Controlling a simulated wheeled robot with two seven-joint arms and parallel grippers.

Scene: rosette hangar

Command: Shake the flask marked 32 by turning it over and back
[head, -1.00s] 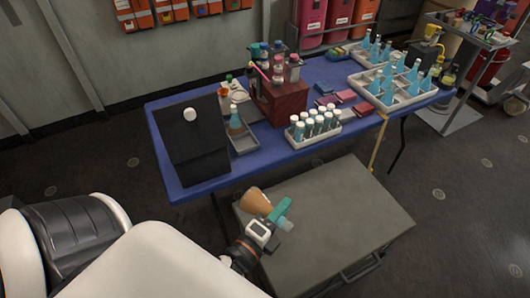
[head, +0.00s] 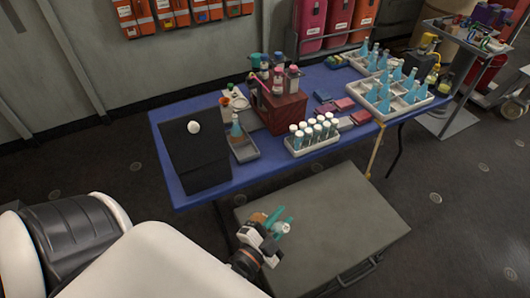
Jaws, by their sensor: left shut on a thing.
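My left gripper (head: 279,221) is above the grey case in front of the blue table, its teal fingers shut on a flask. The flask is mostly hidden behind the gripper and wrist. Only a small pale piece at the fingers (head: 286,228) may be part of it, so its exact tilt cannot be told. No number can be read on it. My right gripper is not in view.
The grey case (head: 340,225) has a clear top. The blue table (head: 200,200) holds a black board (head: 195,160), a grey tray (head: 247,152) with a bottle, a dark red box (head: 283,112), a vial rack (head: 318,148) and trays of blue bottles (head: 410,108).

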